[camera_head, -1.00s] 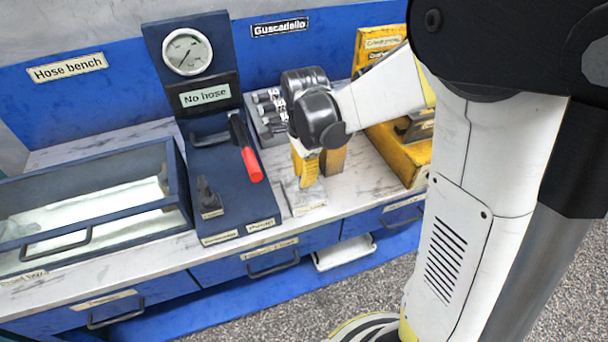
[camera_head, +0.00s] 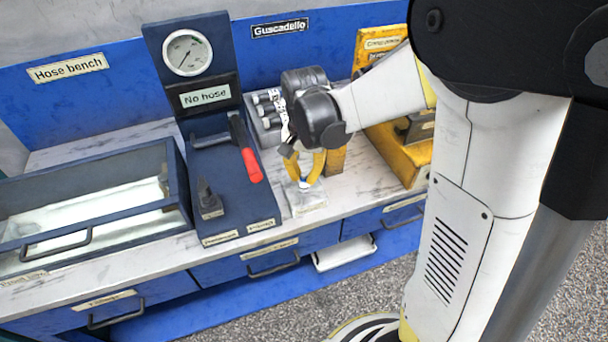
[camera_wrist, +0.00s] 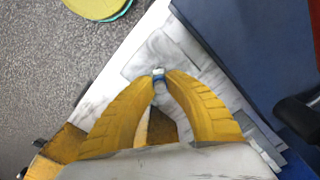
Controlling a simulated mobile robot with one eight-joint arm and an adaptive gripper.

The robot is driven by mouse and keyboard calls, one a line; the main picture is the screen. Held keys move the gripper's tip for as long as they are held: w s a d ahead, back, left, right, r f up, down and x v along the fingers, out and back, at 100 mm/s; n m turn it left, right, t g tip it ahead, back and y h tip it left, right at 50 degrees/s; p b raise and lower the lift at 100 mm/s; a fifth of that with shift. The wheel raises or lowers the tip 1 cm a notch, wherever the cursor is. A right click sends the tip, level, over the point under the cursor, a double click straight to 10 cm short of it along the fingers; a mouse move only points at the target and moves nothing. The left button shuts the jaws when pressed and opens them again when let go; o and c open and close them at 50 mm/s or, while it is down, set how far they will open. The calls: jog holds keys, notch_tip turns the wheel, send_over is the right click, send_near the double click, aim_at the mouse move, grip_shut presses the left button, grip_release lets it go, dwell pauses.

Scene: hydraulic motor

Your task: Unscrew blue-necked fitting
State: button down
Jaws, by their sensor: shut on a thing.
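The blue-necked fitting (camera_wrist: 158,76) is a small pale piece with a blue band, seen in the wrist view between the tips of my gripper (camera_wrist: 159,84). My gripper's two yellow fingers are shut on it, one tip on each side. In the head view my gripper (camera_head: 304,184) points down over a pale plate (camera_head: 308,203) near the bench's front edge. The fitting is too small there to make out well. I cannot tell whether it is still seated in something beneath it.
A dark blue hose tester with a gauge (camera_head: 187,52) and a red-handled lever (camera_head: 250,165) stands left of my gripper. A rack of dark cylinders (camera_head: 268,112) is behind it. A yellow stand (camera_head: 400,155) is to the right. A glass-topped case (camera_head: 90,215) fills the left bench.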

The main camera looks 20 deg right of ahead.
aim_at(304, 174)
jog(key=shift+n, duration=0.3)
jog(key=n, duration=0.4)
jog(key=shift+n, duration=0.9)
jog(key=n, duration=0.5)
jog(key=shift+r, duration=0.1)
jog(key=shift+r, duration=0.1)
jog(key=shift+r+p, duration=1.65)
jog(key=shift+r, duration=0.3)
